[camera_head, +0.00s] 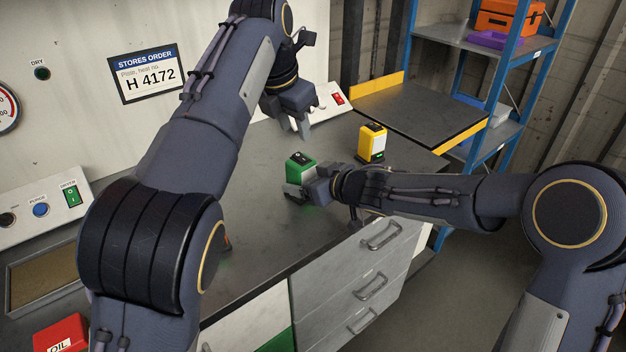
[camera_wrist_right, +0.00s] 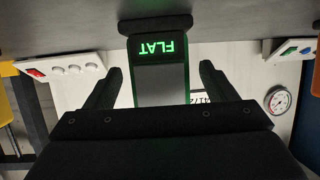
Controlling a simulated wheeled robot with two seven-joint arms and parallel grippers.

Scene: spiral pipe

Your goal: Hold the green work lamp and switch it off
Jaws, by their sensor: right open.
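The green work lamp (camera_head: 301,166) stands on the grey bench, with a dark top, and green light falls on the bench by it. In the right wrist view the lamp (camera_wrist_right: 160,85) appears upside down, with a lit green panel reading "FLAT". My right gripper (camera_head: 300,189) is at the lamp's near side, open, with one finger on each side of it in the wrist view and gaps visible. My left gripper (camera_head: 295,126) is above the bench behind the lamp, pointing down, fingers apart and empty. The lamp's switch cannot be made out clearly.
A yellow lamp (camera_head: 372,143) stands to the right of the green one. A white panel with a red switch (camera_head: 337,99) is behind. At left are a switch panel (camera_head: 45,208), a tray (camera_head: 30,280) and a red oil can (camera_head: 62,335). A blue shelf rack (camera_head: 545,75) stands at right.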

